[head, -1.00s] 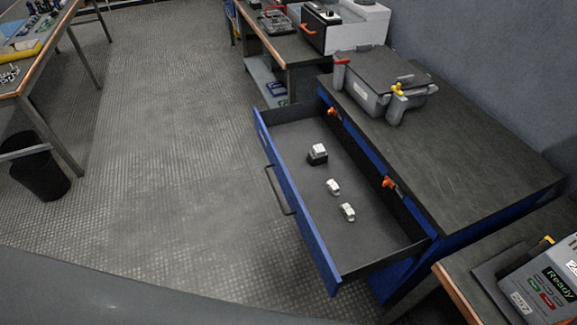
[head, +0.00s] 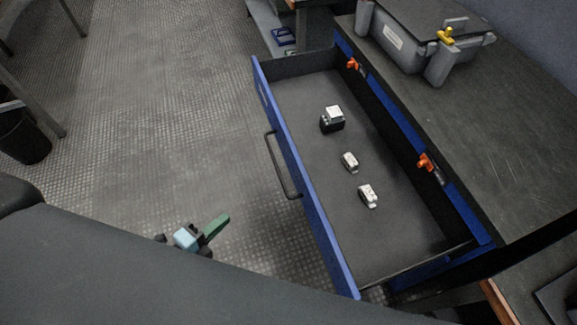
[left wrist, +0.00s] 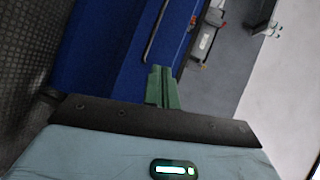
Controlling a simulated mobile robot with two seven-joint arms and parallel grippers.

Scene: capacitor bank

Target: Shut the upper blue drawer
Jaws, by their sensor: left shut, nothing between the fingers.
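The upper blue drawer (head: 312,205) is pulled far out of the dark-topped cabinet. Its blue front with a dark bar handle (head: 281,166) faces left over the floor. My left gripper (head: 216,228) is to the left of the drawer front, apart from the handle, with its green fingers together and empty. In the left wrist view the closed green fingers (left wrist: 161,88) show against a blue panel (left wrist: 110,55) with a dark bar handle (left wrist: 160,30). I cannot tell the gap to that panel. My right gripper is not in view.
Inside the drawer lie a black-and-white block (head: 332,119) and two small white parts (head: 367,196). Orange clips (head: 426,164) sit along the cabinet edge. A grey case (head: 410,45) stands on top. Bare floor lies left of the drawer; a black bin (head: 22,135) is far left.

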